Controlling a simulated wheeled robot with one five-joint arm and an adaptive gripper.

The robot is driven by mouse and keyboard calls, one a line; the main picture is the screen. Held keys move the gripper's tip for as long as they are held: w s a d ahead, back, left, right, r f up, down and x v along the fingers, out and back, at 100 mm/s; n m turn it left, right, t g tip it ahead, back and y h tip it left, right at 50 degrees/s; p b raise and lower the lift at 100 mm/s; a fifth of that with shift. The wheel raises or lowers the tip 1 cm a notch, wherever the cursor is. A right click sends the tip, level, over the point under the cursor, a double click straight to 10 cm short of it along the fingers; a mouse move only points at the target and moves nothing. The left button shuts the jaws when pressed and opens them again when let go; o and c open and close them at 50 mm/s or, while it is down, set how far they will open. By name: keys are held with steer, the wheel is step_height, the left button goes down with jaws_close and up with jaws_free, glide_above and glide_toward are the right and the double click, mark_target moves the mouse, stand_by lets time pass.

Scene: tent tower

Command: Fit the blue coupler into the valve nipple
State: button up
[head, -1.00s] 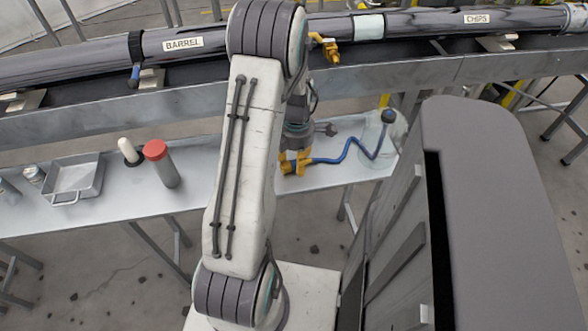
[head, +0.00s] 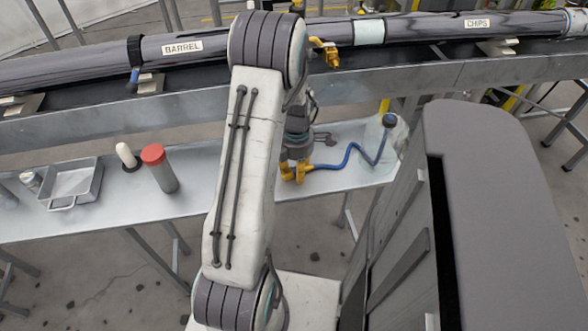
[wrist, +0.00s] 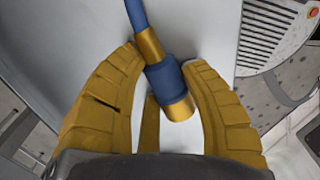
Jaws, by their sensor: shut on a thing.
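The blue coupler (wrist: 165,80) has brass ends and sits between the yellow fingers of my gripper (wrist: 165,105) in the wrist view. My gripper is shut on it, and a blue hose (wrist: 138,14) leads off its upper end. In the head view my gripper (head: 294,172) is over the metal bench, partly behind my arm. The hose (head: 348,153) winds right from it to a dark round cap. A yellow brass valve (head: 326,52) sits on the long pipe above and behind, well apart from my gripper. Its nipple is too small to make out.
A pipe labelled BARREL (head: 182,46) and CHIPS runs along a metal beam (head: 120,105) behind the bench (head: 205,160). A red-capped cylinder (head: 160,168), a white-topped piece (head: 126,156) and a tray (head: 72,184) stand on the left. A large grey body (head: 490,200) fills the right.

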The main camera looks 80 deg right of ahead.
steer(key=shift+c, duration=1)
steer(key=shift+r, duration=0.1)
steer(key=shift+r+p, duration=1.6)
steer(key=shift+r, duration=0.55)
